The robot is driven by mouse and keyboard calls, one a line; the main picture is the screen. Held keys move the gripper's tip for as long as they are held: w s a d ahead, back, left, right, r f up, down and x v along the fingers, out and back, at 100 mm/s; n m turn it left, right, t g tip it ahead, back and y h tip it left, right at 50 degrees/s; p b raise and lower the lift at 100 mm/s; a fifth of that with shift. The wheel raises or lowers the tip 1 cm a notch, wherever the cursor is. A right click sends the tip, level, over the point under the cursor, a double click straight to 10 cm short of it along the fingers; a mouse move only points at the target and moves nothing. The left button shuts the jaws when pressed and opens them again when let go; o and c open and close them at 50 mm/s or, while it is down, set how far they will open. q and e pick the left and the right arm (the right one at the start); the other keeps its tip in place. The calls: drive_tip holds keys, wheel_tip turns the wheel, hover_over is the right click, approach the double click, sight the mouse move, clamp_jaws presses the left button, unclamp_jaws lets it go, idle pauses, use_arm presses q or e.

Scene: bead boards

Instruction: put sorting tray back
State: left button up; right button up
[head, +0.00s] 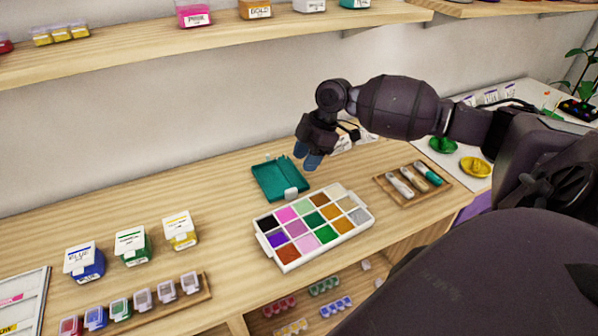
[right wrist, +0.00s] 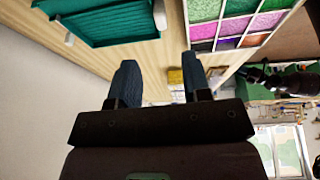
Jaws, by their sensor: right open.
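The white sorting tray (head: 262,241) lies on the wooden table, its compartments filled with beads of several colours. Its bead compartments also show at the top right of the right wrist view (right wrist: 243,41). A teal tray (head: 281,181) with a white tab lies just behind it; it shows at the top left of the right wrist view (right wrist: 110,27). My right gripper (head: 308,158) is above the table by the teal tray's back right corner. Its blue fingers (right wrist: 160,82) are apart with nothing between them. My left gripper is not in view.
A wooden tray (head: 408,198) with several tools lies to the right. Blue, green and yellow tubs (head: 132,246) and a row of small jars (head: 140,309) stand at the left. A shelf (head: 200,43) with bead boxes runs above. Table left of the teal tray is clear.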

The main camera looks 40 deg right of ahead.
drive_tip(key=shift+v, duration=1.3)
drive_tip(key=shift+s+f, duration=0.1)
